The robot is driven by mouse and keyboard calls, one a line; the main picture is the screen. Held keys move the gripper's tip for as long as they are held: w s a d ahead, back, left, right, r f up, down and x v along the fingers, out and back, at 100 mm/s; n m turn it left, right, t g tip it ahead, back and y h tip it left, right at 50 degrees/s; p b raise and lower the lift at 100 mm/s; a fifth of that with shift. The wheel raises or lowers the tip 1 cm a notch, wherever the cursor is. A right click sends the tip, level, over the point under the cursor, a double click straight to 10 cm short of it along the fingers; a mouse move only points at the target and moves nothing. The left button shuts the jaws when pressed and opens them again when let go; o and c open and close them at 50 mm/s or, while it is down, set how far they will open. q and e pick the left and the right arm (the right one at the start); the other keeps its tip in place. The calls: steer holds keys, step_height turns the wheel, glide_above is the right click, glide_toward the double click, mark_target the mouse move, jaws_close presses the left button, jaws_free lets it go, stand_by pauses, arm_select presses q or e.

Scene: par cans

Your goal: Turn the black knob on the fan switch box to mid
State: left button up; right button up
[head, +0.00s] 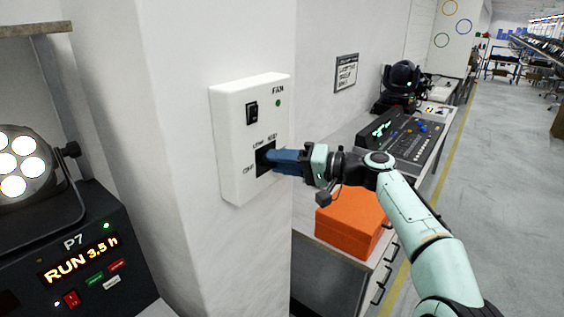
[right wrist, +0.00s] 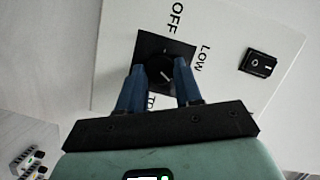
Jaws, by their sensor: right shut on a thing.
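The white fan switch box (head: 235,145) is mounted on a white pillar, with a black rocker switch and a green light under the word FAN. The black knob (right wrist: 160,68) sits on a black square plate (right wrist: 184,49), with OFF and LOW printed beside it. Another label is partly hidden by my fingers. A short pale mark shows on the knob, but I cannot tell which label it points to. My right gripper (right wrist: 158,85) is shut on the knob, with one blue finger on each side. In the head view the right gripper (head: 268,160) hides the knob. My left gripper is not in view.
An orange box (head: 345,228) sits on the counter below my right arm. A control console (head: 405,140) and a black moving light (head: 401,82) stand farther along it. At the left are a lit par can (head: 15,160) and a black unit (head: 80,262) reading RUN 3.5 h.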

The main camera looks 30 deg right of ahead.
steer(key=o, duration=1)
steer(key=shift+o, duration=0.2)
steer(key=b+v, duration=0.1)
steer(key=v, duration=1.2)
steer(key=shift+s+b, duration=0.2)
steer(key=shift+b, duration=0.2)
